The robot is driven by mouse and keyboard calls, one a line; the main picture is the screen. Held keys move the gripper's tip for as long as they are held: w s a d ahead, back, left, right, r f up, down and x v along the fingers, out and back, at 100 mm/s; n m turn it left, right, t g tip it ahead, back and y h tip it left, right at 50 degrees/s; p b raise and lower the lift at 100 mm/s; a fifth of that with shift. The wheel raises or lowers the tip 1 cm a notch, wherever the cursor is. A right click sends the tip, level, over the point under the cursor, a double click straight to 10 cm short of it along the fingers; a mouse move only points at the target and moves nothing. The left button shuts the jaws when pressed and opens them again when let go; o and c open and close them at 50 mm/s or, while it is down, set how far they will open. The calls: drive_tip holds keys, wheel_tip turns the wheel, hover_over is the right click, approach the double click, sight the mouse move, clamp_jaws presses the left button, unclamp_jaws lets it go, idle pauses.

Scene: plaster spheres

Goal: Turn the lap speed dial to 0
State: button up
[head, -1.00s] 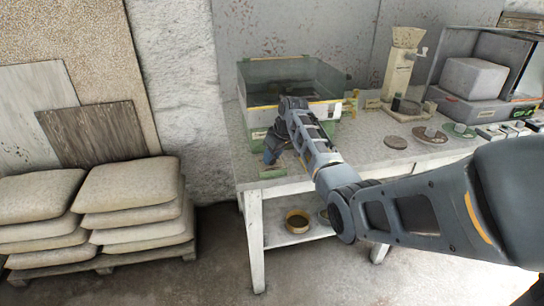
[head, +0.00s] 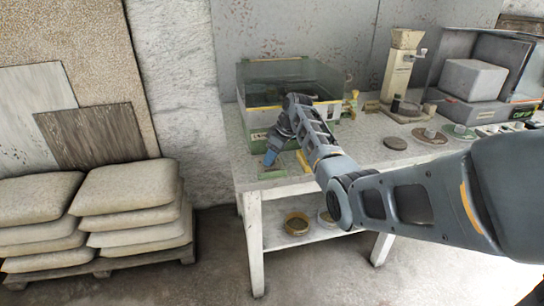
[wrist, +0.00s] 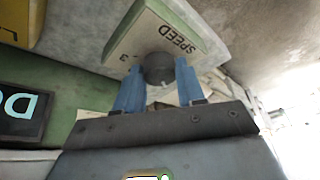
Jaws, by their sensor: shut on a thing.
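The speed dial is a dark round knob (wrist: 158,68) on a cream and green box (wrist: 165,35) marked "SPEED", with a "3" beside it, in the wrist view. My gripper (wrist: 158,75) is shut on the knob, with one blue finger on each side. The knob's pointer and the rest of its scale cannot be made out. In the head view my gripper (head: 271,158) is low at the front left of the bench, and my own wrist hides much of the dial's box (head: 272,173).
A green machine with a clear-walled basin (head: 290,80) stands behind my gripper. A cream grinder (head: 400,65), discs and a grey cabinet (head: 480,80) stand to the right on the bench (head: 350,160). Stacked sacks (head: 130,200) lie at the left.

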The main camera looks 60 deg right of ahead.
drive_tip(key=o, duration=1)
drive_tip(key=shift+o, duration=0.2)
drive_tip(key=shift+r, duration=0.1)
drive_tip(key=v, duration=0.7)
drive_tip(key=shift+r+b, duration=0.3)
drive_tip(key=shift+b, duration=0.15)
drive_tip(key=shift+s, duration=0.25)
